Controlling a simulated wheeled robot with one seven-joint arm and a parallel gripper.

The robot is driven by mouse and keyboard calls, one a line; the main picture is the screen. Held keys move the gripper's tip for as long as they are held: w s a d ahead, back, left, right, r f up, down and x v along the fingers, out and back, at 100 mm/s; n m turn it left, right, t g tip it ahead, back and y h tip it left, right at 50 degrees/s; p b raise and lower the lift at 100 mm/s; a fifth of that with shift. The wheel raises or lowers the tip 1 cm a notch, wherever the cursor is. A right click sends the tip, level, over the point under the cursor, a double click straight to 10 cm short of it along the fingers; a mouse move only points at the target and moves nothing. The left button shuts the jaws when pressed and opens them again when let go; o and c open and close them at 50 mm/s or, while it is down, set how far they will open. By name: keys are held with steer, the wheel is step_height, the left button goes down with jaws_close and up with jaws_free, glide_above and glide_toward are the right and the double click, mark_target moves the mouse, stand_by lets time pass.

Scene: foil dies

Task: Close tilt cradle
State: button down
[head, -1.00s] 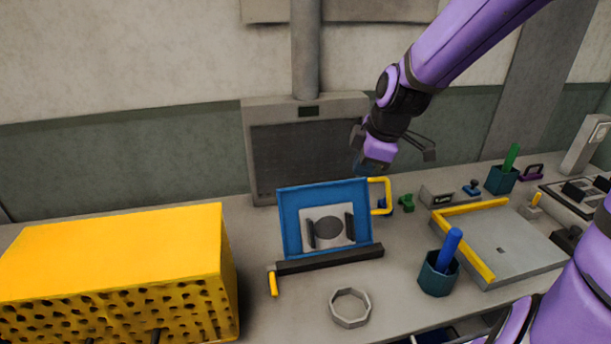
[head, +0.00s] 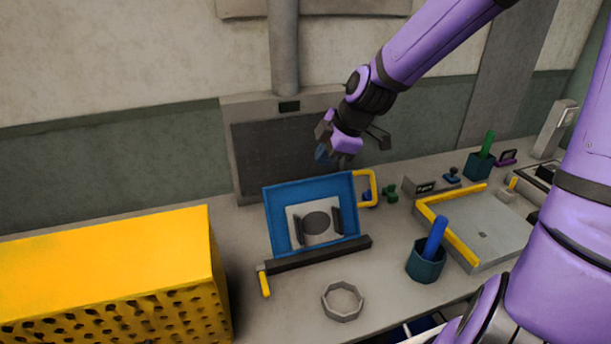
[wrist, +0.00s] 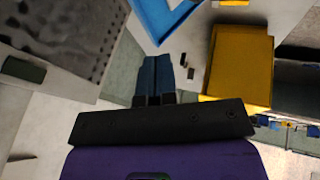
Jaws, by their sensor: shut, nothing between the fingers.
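The tilt cradle is a blue tray (head: 283,229) standing tilted up from a dark hinge bar (head: 320,255). A grey fixture (head: 299,232) with a round disc is on its face, and a yellow handle loop (head: 374,187) sticks out at its right edge. My gripper (head: 321,155) is above and apparently behind the tray's top edge, shut and empty. In the wrist view its two dark blue fingers (wrist: 155,70) lie side by side. Part of a blue frame (wrist: 158,28), likely the tray, shows beyond them. I cannot tell whether they touch it.
A large yellow perforated box (head: 105,250) stands at left. A grey ring (head: 342,302), a teal cup (head: 426,263) with a blue rod and a grey plate with yellow edging (head: 450,232) lie to the right. A dark-faced panel (head: 245,165) stands behind the cradle.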

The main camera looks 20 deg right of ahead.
mark_target(303, 180)
steer(key=shift+w+a+f, duration=0.4)
steer(key=shift+w+f, duration=0.6)
steer(key=shift+f, duration=0.5)
steer(key=shift+w+a+f, duration=0.4)
steer(key=shift+w+f, duration=0.65)
steer(key=shift+f, duration=0.4)
steer(key=shift+w+a+f, duration=0.4)
steer(key=shift+w+f, duration=0.6)
steer(key=shift+f, duration=0.5)
steer(key=shift+w, duration=0.2)
steer(key=shift+w+f+g, duration=0.35)
steer(key=shift+w+g, duration=0.05)
steer(key=shift+w, duration=0.35)
steer(key=w+f+m+g, duration=0.1)
steer(key=w+f+g, duration=0.4)
steer(key=w+f, duration=0.5)
steer(key=shift+w, duration=0.15)
